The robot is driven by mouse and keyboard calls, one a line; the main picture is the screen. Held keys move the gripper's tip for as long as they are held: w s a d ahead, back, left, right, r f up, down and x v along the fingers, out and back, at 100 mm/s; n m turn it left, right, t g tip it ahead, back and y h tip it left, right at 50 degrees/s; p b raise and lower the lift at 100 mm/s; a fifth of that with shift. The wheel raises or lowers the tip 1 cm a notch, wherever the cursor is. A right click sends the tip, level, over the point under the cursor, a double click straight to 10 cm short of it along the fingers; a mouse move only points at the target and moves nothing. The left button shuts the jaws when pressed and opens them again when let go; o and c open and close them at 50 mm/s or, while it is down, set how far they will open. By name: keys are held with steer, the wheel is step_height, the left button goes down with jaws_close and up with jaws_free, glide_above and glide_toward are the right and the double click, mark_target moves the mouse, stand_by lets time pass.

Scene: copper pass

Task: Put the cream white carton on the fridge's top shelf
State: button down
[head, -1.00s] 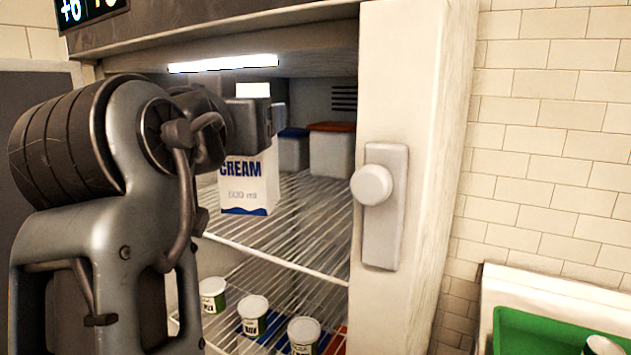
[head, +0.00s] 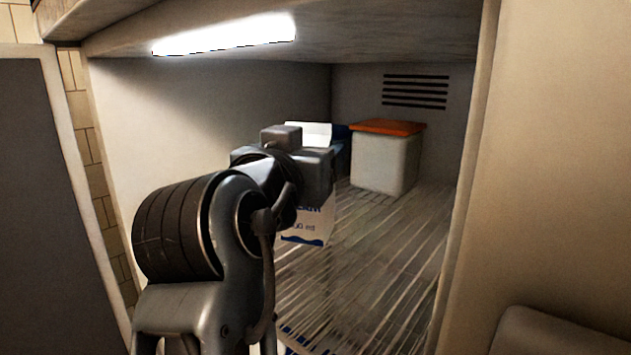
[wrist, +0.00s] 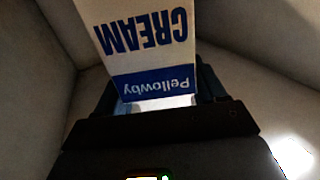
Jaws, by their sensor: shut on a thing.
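The cream carton (head: 308,228) is white with blue lettering and a blue wavy band at its foot. It is inside the fridge, over the wire top shelf (head: 385,265), and largely hidden behind my gripper (head: 318,165) in the head view. In the wrist view the carton (wrist: 145,40) shows upside down with "CREAM" and "Pellowby" on it, between the jaws of my gripper (wrist: 165,105). The gripper is shut on the carton near its top. Whether the carton's base touches the shelf cannot be told.
A pale tub with an orange lid (head: 385,160) stands at the back of the shelf. A blue-lidded tub (head: 342,150) is partly hidden beside it. A lamp (head: 225,34) runs along the ceiling. The shelf's right front looks clear.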

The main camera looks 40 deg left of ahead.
steer(key=shift+f+p, duration=0.3)
steer(key=shift+f, duration=1.7)
steer(key=shift+f, duration=0.15)
steer(key=shift+c, duration=0.5)
jaws_free()
steer(key=shift+s+r, duration=0.1)
steer(key=shift+r, duration=0.1)
steer(key=b+v, duration=0.2)
steer(key=v, duration=1)
steer(key=shift+b, duration=0.4)
